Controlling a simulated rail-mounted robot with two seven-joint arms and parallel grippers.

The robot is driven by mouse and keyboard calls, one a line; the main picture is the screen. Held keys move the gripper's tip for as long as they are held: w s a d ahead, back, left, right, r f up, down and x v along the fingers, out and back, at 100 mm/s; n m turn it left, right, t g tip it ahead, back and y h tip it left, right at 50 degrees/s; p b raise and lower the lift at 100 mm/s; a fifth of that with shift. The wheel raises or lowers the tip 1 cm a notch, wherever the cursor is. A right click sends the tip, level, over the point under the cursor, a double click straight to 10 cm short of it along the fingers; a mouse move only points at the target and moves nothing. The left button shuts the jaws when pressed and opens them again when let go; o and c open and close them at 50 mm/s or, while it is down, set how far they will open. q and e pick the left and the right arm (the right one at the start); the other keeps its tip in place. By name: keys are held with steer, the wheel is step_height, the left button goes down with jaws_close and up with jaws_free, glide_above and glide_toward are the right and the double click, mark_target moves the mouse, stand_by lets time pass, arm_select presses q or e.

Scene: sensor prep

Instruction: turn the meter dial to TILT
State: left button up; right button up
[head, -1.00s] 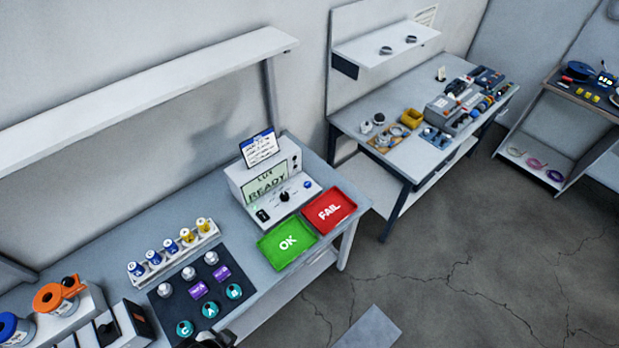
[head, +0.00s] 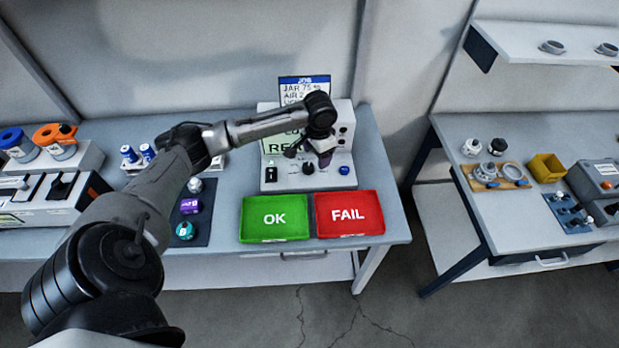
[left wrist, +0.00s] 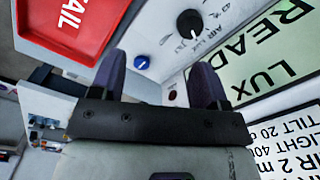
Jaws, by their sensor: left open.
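The grey meter box (head: 268,180) stands at the back of the bench. Its black dial (head: 308,168) is on the sloped front, and it also shows in the left wrist view (left wrist: 190,23) with a white pointer mark. AIR is printed beside the dial; I cannot tell its exact setting. The meter's green screen (left wrist: 262,50) reads READY and LUX. My left gripper (head: 325,158) is open in front of the meter, just right of the dial in the head view. In the left wrist view its purple fingers (left wrist: 160,72) are apart and empty, with the dial beyond them.
A job card (head: 304,83) stands on top, partly hidden by my arm. The green OK tray (head: 274,234) and red FAIL tray (head: 349,228) lie in front. A second bench (head: 447,128) is at right.

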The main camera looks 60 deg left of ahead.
arm_select(q)
steer(key=r+n+b, duration=0.1)
steer(key=r+b, duration=0.1)
glide_above(308, 166)
steer(key=shift+n, duration=0.3)
step_height(308, 166, down, 14)
steer(key=shift+r+b, duration=0.25)
steer(key=shift+b, duration=0.5)
arm_select(e)
steer(key=f, duration=0.4)
steer(key=shift+s+f, duration=0.25)
steer(key=shift+f, duration=0.1)
arm_select(q)
steer(key=shift+c, duration=0.3)
arm_select(e)
steer(key=shift+a, duration=0.15)
